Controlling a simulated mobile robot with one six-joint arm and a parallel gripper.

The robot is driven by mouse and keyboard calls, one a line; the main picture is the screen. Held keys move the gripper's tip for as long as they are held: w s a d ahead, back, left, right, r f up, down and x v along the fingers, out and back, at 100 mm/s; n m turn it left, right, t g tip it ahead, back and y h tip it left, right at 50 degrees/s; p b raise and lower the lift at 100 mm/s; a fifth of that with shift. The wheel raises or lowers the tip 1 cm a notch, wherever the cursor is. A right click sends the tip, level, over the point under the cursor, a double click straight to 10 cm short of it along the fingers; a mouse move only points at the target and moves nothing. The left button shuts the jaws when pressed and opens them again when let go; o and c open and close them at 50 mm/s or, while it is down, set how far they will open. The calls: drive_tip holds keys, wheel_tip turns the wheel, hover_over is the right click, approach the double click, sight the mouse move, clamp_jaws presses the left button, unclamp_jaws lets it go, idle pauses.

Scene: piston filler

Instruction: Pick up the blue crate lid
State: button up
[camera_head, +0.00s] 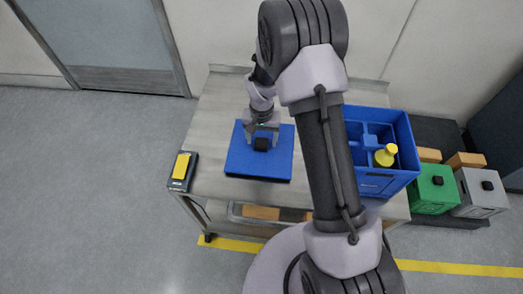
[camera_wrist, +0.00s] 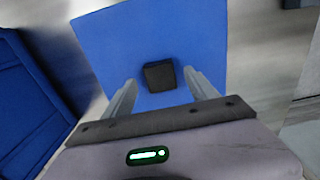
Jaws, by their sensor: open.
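The blue crate lid (camera_head: 254,163) lies flat on the grey table, left of my arm. It has a black block-shaped knob (camera_head: 261,144) at its middle. In the wrist view the lid (camera_wrist: 190,45) fills the upper middle, with the knob (camera_wrist: 159,75) just ahead of and between the fingers. My gripper (camera_head: 263,138) is over the lid at the knob, pointing down. The gripper (camera_wrist: 160,95) is open, with gaps between its fingers and the knob. I cannot tell how high the fingertips are above the lid.
The open blue crate (camera_head: 405,140) stands on the table (camera_head: 215,125) to the right, holding a yellow-topped item (camera_head: 386,155). A dark box with a yellow top (camera_head: 181,168) is at the table's left edge. Green (camera_head: 431,188) and grey (camera_head: 480,192) boxes stand at right.

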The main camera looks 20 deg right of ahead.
drive_tip(key=shift+f, duration=0.7)
drive_tip(key=shift+r, duration=0.15)
drive_tip(key=shift+c, duration=0.2)
clamp_jaws()
